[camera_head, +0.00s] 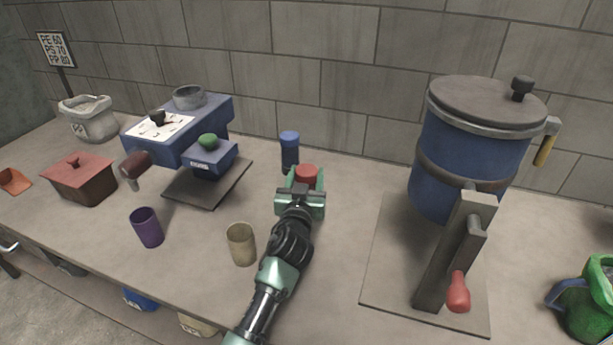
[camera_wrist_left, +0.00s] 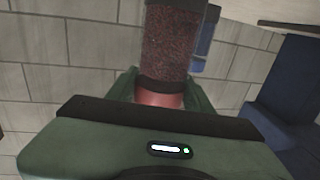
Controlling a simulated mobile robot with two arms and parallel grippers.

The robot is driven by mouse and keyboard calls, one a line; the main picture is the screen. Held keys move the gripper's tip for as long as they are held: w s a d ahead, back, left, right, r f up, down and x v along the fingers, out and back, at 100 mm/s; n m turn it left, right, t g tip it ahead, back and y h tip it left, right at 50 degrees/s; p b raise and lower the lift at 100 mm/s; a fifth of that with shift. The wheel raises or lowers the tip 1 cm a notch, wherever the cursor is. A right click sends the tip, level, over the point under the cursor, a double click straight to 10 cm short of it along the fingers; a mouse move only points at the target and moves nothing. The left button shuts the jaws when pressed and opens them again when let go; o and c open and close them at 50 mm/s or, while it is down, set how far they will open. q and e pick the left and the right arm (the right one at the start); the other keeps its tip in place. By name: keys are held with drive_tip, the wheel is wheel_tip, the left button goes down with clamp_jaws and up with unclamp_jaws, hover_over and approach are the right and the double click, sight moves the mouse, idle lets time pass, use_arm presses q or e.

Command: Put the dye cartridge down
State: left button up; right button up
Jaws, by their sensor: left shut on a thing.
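My left gripper (camera_head: 304,187) is shut on the red dye cartridge (camera_head: 306,171) above the middle of the bench. In the left wrist view my left gripper (camera_wrist_left: 160,98) has its fingers on either side of the cartridge's smooth red end, and the cartridge (camera_wrist_left: 168,42) shows dark red speckled contents. Whether it touches the bench is hidden by the gripper. A blue cartridge (camera_head: 289,150) stands upright just behind it, and it also shows in the left wrist view (camera_wrist_left: 206,32). My right gripper is not in view.
A purple cup (camera_head: 147,228) and a tan cup (camera_head: 241,244) stand at the front left. A blue machine (camera_head: 208,160) on a dark plate is left of the gripper. A large blue drum (camera_head: 445,165) with a lever is at right. Bare bench (camera_head: 345,195) lies between.

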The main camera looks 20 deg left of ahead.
use_arm(q)
drive_tip(key=shift+f, duration=0.15)
drive_tip(key=o, duration=1.5)
drive_tip(key=shift+o, duration=0.2)
drive_tip(key=shift+s+r, duration=0.1)
drive_tip(key=shift+r, duration=0.15)
drive_tip(key=s+d+b, duration=0.1)
drive_tip(key=s+d, duration=0.1)
drive_tip(key=s, duration=0.9)
drive_tip(key=shift+s, duration=0.35)
